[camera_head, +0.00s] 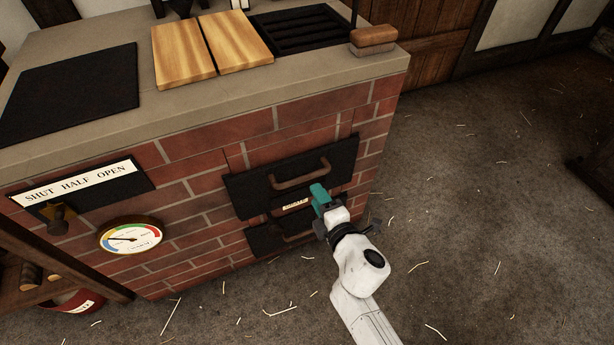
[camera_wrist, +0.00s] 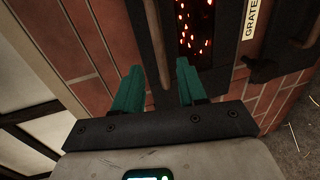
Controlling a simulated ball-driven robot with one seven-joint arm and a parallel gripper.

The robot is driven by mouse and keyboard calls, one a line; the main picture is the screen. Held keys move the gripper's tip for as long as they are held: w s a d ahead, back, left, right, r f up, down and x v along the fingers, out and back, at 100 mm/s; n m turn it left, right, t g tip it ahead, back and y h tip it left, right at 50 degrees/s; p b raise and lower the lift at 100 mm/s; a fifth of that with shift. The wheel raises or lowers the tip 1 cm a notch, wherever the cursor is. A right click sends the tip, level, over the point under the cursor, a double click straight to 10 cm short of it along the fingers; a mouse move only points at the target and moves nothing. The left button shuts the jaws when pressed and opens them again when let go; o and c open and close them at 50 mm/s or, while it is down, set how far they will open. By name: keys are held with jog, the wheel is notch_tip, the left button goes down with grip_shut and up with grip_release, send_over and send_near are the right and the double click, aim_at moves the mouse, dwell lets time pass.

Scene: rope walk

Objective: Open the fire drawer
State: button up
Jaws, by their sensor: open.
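The brick stove front has an upper black panel (camera_head: 245,187) with a brown bar handle (camera_head: 300,177), and a lower black front (camera_head: 262,240) with its own handle, partly hidden by my arm. No label reading "fire" is legible; both fronts look shut. My gripper (camera_head: 320,192) is just below the right end of the upper handle. In the wrist view my teal fingers (camera_wrist: 158,75) are open, and a brown bar (camera_wrist: 150,40) runs between them from above. Whether it touches them I cannot tell. Glowing embers (camera_wrist: 195,28) show through a dark opening beside the bar.
A pale label (camera_wrist: 250,18) reads "GRATE". A dial gauge (camera_head: 131,236) and a "SHUT HALF OPEN" plate (camera_head: 84,183) are on the stove's left. A wooden shelf (camera_head: 60,265) stands at lower left. Straw-strewn floor (camera_head: 480,190) is free to the right.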

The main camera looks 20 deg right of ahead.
aim_at(306, 176)
jog(key=b+x, duration=0.3)
jog(key=x, duration=0.6)
jog(key=shift+s, duration=0.1)
grip_shut()
dwell(0.4)
